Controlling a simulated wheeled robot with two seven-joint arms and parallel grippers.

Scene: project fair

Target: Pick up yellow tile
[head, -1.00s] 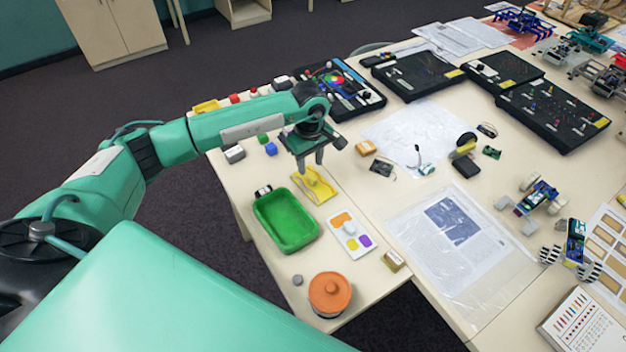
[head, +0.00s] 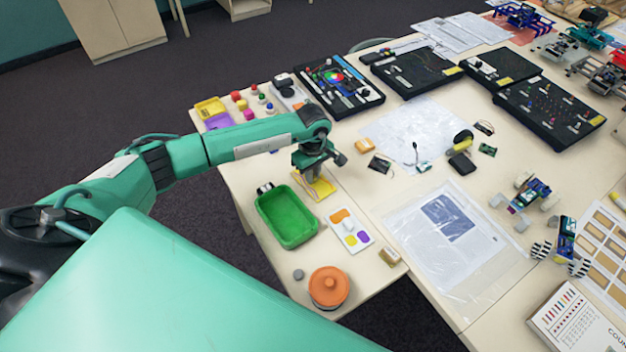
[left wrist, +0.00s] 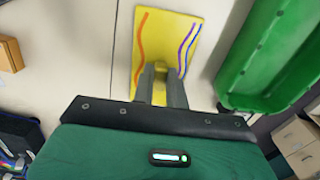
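The yellow tile (head: 323,188) lies on the near left part of the table, just above the green tray in the head view. My right gripper is not in view.
A green tray (head: 287,217) stands close to the tile. A paint palette (head: 351,231) and an orange lidded pot (head: 329,287) are nearer me. A yellow tray (head: 210,107), a purple tray (head: 218,121) and black boards (head: 418,73) lie farther back. Bare table lies right of the tile.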

